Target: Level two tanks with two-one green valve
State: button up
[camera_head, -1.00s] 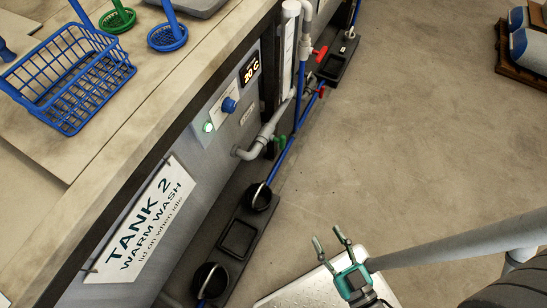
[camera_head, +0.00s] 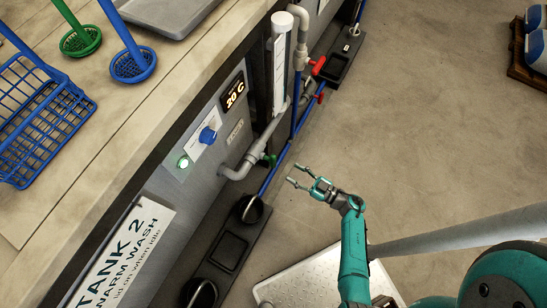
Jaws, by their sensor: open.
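A green valve handle (camera_head: 269,159) sits low on the grey pipe that comes out of the Tank 2 (camera_head: 160,197) front panel. Two red valve handles, an upper one (camera_head: 318,65) and a lower one (camera_head: 320,97), are on the pipes farther back. My gripper (camera_head: 293,176) is open and empty, its fingers pointing left. It is to the right of the green valve handle and a little nearer to me, apart from it in the picture. A pale vertical sight tube (camera_head: 281,70) stands beside the pipes.
A blue basket (camera_head: 40,125) and strainers are on the bench.

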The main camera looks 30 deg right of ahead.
aim_at(276, 160)
jog(key=shift+g+y, duration=0.4)
jog(key=shift+g, duration=0.2)
jog(key=shift+w+d+f+x, duration=0.2)
jog(key=shift+d+f+x, duration=0.05)
jog(key=shift+x, duration=1.5)
jog(key=shift+w+d+f+x, duration=0.2)
jog(key=shift+d+f+x, duration=0.1)
jog(key=shift+x, duration=1.4)
jog(key=shift+w+d+f+x, duration=0.2)
jog(key=shift+d+f+x, duration=0.05)
jog(key=shift+x, duration=1.5)
grip_shut()
